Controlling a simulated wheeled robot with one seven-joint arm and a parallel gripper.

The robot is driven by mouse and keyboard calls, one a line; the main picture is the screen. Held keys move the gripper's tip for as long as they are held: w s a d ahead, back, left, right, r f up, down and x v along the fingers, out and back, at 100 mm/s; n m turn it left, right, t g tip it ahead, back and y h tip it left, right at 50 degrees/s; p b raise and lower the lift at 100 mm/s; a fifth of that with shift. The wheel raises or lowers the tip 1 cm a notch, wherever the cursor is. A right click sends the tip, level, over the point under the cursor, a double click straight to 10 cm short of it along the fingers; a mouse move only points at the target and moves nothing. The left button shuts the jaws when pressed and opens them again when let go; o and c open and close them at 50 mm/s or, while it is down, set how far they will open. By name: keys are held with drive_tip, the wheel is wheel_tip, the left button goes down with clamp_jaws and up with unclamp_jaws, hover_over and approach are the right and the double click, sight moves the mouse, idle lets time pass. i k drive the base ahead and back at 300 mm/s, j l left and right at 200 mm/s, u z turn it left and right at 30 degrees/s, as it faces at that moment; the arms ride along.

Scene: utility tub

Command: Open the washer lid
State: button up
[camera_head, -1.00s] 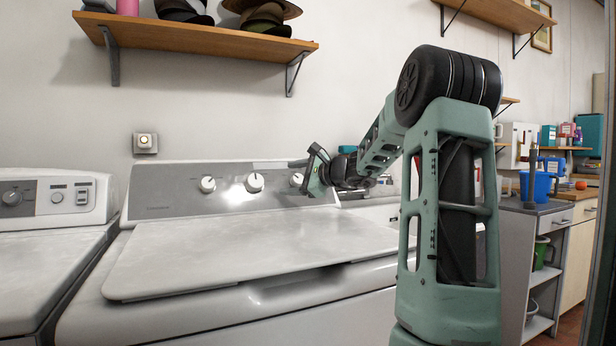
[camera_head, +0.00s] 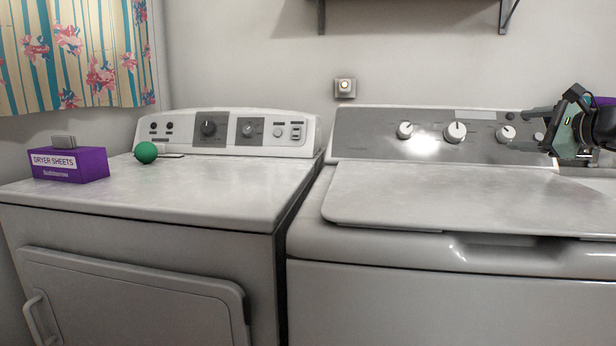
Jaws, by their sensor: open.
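The washer (camera_head: 400,290) stands at the right, a white top-loader with a grey control panel and several knobs. Its lid (camera_head: 460,197) lies flat and closed on top, with a dark recess (camera_head: 535,242) under its front edge. My gripper (camera_head: 535,128) is at the right edge of the view, above the lid's rear right part and in front of the panel's right end. It is open, its fingers pointing left, with nothing seen between them. It looks apart from the lid, and most of my arm is out of view.
A dryer (camera_head: 130,220) stands left of the washer. On it are a purple dryer sheets box (camera_head: 80,163) and a green ball (camera_head: 146,152). A shelf bracket (camera_head: 508,15) hangs above. The lid's top is clear.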

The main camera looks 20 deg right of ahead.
sight(394, 196)
drive_tip(key=k+j, duration=0.8)
drive_tip(key=j, duration=0.15)
